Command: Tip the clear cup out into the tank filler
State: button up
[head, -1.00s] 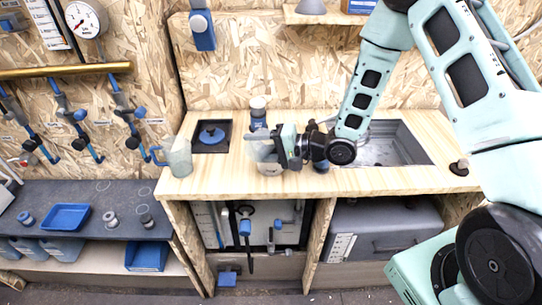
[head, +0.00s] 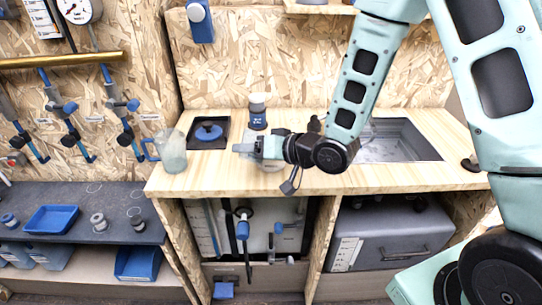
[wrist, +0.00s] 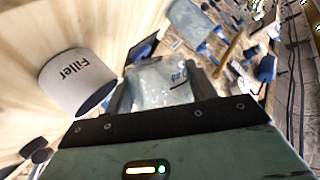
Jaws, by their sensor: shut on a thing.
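My gripper (wrist: 165,95) is shut on the clear cup (wrist: 155,82), a see-through vessel with blue lettering. The wrist view looks rolled over, and the cup appears tilted, though how far I cannot tell. In the head view my gripper (head: 260,148) is over the front of the wooden counter and hides most of the cup. The tank filler, a pale round piece marked "Filler" (wrist: 75,78), is beside the cup in the wrist view. In the head view it is mostly hidden below my gripper. Contents of the cup are not clear.
A clear jug with a blue handle (head: 172,152) stands at the counter's left end. Behind are a dark square recess with a blue cap (head: 208,133) and a dark blue bottle with a pale top (head: 257,112). A sink (head: 400,140) lies right. Blue-handled tools hang left.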

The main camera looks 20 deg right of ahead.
jog(key=b, duration=0.1)
jog(key=f+b, duration=0.1)
jog(key=f+n+b, duration=0.1)
jog(key=shift+s+a+f+t, duration=0.25)
jog(key=shift+s+a+t, duration=0.05)
jog(key=shift+a, duration=0.1)
jog(key=f+b, duration=0.2)
jog(key=b, duration=0.1)
jog(key=f+n+h+b, duration=0.1)
jog(key=b, duration=0.1)
jog(key=shift+s+a+f, duration=0.25)
jog(key=shift+s+a, duration=0.05)
jog(key=shift+a, duration=0.05)
jog(key=n+b, duration=0.1)
jog(key=b, duration=0.1)
jog(key=s+a+t+b, duration=0.1)
jog(key=b, duration=0.1)
jog(key=shift+a+f+n+h, duration=0.15)
jog(key=shift+f+n+h, duration=0.1)
jog(key=shift+n+h, duration=0.15)
jog(key=shift+s+a+n+t+b, duration=0.15)
jog(key=shift+n+t+b, duration=0.25)
jog(key=shift+b, duration=0.6)
jog(key=shift+a+r, duration=0.1)
jog(key=shift+r, duration=0.1)
